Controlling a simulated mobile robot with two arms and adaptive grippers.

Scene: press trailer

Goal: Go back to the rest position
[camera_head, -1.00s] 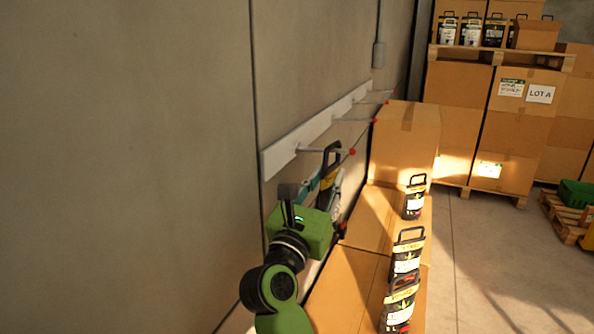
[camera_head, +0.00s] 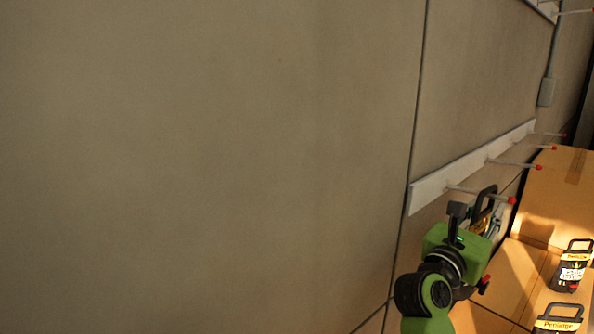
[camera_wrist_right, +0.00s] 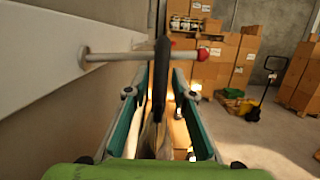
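My right gripper (camera_head: 484,222) is beside the wall rail in the head view. In the right wrist view its two teal fingers (camera_wrist_right: 160,88) stand apart, with gaps to a thin pack (camera_wrist_right: 151,135) between them, seen edge-on. The pack's black handle (camera_wrist_right: 162,75) crosses the metal peg (camera_wrist_right: 115,56) and appears to hang on it. In the head view the handle (camera_head: 487,200) shows at the red-tipped peg, and the gripper hides most of the pack. My left gripper is not in view.
A white rail (camera_head: 470,167) with several red-tipped pegs runs along the concrete wall (camera_head: 220,160). Cardboard boxes (camera_head: 560,195) bearing black handled packs (camera_head: 572,268) stand at the right. In the wrist view, a pallet jack (camera_wrist_right: 262,95) and stacked cartons are beyond, with open floor.

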